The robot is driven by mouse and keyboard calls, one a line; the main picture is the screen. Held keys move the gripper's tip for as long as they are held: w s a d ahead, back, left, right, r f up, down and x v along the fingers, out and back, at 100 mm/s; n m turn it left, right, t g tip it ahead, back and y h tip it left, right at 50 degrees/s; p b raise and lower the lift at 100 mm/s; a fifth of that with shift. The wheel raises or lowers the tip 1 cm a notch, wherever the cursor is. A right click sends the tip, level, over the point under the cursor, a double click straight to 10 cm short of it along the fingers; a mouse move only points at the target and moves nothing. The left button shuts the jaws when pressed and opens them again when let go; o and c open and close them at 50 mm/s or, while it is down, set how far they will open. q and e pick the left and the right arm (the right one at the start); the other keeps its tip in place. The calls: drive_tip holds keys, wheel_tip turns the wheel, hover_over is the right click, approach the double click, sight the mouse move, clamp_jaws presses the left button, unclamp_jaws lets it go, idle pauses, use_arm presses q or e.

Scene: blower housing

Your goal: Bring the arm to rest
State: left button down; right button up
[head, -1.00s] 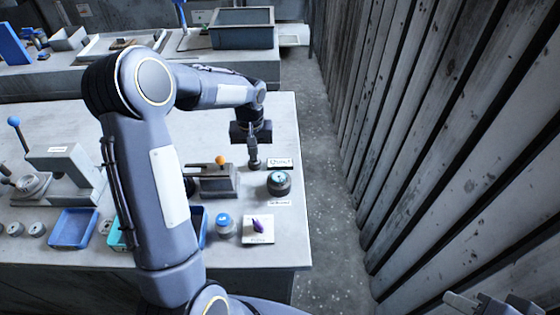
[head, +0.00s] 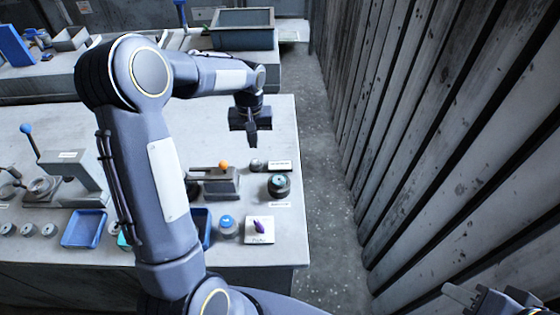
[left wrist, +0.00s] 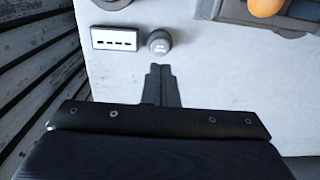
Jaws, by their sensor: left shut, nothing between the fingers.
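My left gripper (head: 252,140) hangs over the right part of the workbench, fingers pointing down. Its fingers are shut with nothing between them; they also show in the left wrist view (left wrist: 160,86). A small grey round part (head: 256,165) lies on the bench beyond the fingertips, apart from them. It also shows in the left wrist view (left wrist: 159,42), beside a label plate (left wrist: 115,39). Part of my right gripper (head: 492,298) shows at the bottom right corner, cut by the frame edge; its jaw opening is unclear.
On the workbench (head: 285,235) stand a fixture with an orange knob (head: 224,165), a dark round part (head: 279,185), a blue-topped part (head: 227,224), a purple piece (head: 261,225) and a blue tray (head: 84,229). A corrugated wall (head: 450,130) rises at the right, across an open floor strip.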

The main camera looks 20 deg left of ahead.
idle(0.4)
use_arm(q)
drive_tip(key=s+d+r+m+t+h, duration=0.1)
drive_tip(key=s+d+r+t, duration=0.1)
drive_tip(key=s+r, duration=0.4)
drive_tip(key=s+d+r+m+t+h, duration=0.1)
drive_tip(key=s+d+r, duration=0.2)
drive_tip(key=s+r, duration=0.35)
drive_tip(key=s+d+f+t+h, duration=0.1)
drive_tip(key=s+d, duration=0.2)
drive_tip(key=s, duration=0.3)
drive_tip(key=s+d+f+m+t, duration=0.1)
drive_tip(key=s+d, duration=0.2)
drive_tip(key=s, duration=0.4)
drive_tip(key=shift+s+f+m+t+h, duration=0.15)
drive_tip(key=shift+f+m+t+h, duration=0.15)
drive_tip(key=shift+h, duration=0.1)
